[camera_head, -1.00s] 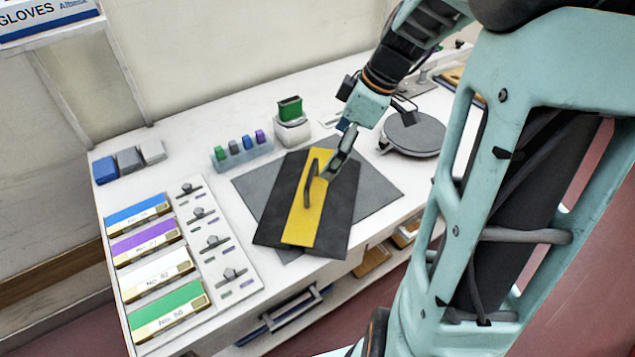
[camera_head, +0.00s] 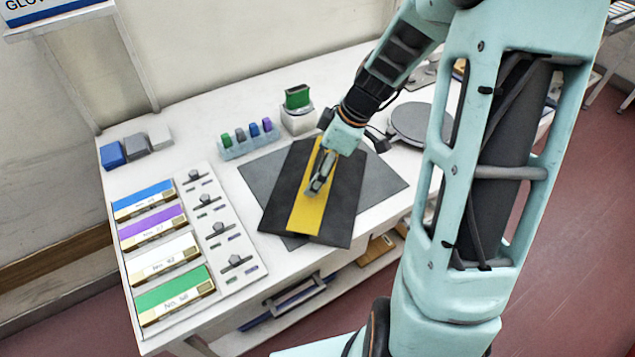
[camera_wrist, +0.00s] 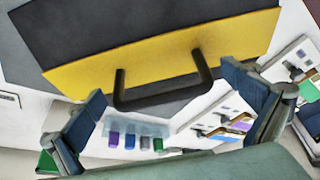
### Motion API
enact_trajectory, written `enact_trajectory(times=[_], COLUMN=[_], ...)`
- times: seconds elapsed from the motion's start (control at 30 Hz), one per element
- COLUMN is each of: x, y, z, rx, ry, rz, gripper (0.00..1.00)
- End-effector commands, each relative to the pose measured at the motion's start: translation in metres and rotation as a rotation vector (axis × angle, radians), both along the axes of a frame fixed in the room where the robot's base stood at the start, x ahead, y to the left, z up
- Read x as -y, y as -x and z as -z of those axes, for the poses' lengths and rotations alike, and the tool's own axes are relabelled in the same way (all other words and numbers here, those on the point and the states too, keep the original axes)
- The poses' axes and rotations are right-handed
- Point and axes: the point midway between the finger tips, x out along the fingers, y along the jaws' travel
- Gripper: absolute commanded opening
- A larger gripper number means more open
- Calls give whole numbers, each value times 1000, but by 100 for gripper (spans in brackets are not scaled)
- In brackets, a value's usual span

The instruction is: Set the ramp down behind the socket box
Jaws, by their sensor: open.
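The ramp is a dark plate with a yellow band (camera_head: 307,214) and a dark handle. It lies over the grey mat (camera_head: 384,186) on the white bench. My gripper (camera_head: 318,186) is open at the handle, partly covering it in the head view. In the wrist view, the handle (camera_wrist: 160,99) shows between the spread fingers of my gripper (camera_wrist: 165,90), with gaps on both sides. I cannot tell for certain which thing is the socket box; a white box (camera_head: 299,121) with a green block on top stands behind the mat.
A pale blue rack (camera_head: 248,150) with several coloured pegs stands behind the mat. Labelled coloured boxes (camera_head: 160,228) and a white panel with knobs (camera_head: 220,235) fill the left. A round grey plate (camera_head: 415,122) is at right. Bare bench lies along the back wall.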

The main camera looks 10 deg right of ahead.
Motion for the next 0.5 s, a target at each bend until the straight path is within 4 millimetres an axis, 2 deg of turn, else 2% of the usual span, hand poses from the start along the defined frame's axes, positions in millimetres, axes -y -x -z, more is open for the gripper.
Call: enact_trajectory(times=[0.23, 0.5], x=[-1, -1], y=[0, 0], z=[1, 1], rx=[0, 0], ry=[0, 0], rz=[-1, -1], gripper=[99, 69])
